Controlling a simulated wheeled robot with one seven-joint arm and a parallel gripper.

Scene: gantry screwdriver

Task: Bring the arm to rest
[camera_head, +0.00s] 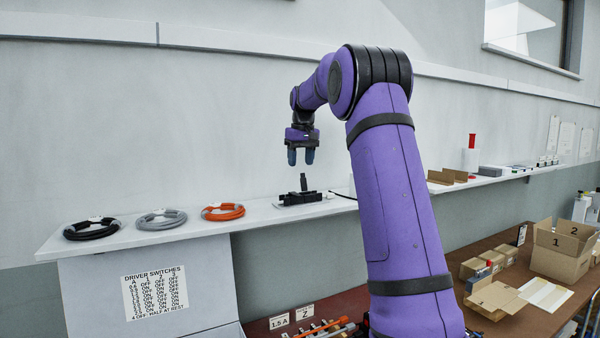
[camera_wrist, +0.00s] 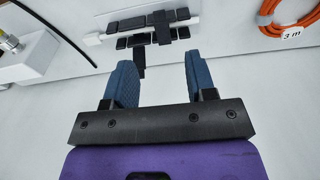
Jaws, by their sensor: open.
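My purple arm rises from the bottom of the head view and bends over toward the shelf. My gripper (camera_head: 301,157) hangs pointing down above a black device with an upright post (camera_head: 303,184) on the white shelf (camera_head: 260,222). A gap shows between the fingertips and the post. In the wrist view the two blue-padded fingers of my gripper (camera_wrist: 158,82) are apart with nothing between them. The black device (camera_wrist: 150,38) lies beyond the fingertips there.
Black (camera_head: 91,228), grey (camera_head: 161,219) and orange (camera_head: 223,211) cable coils lie on the shelf to the left. A sign headed DRIVER SWITCHES (camera_head: 155,292) hangs below. Cardboard boxes (camera_head: 562,250) stand on a brown table at right. The wall is close behind the shelf.

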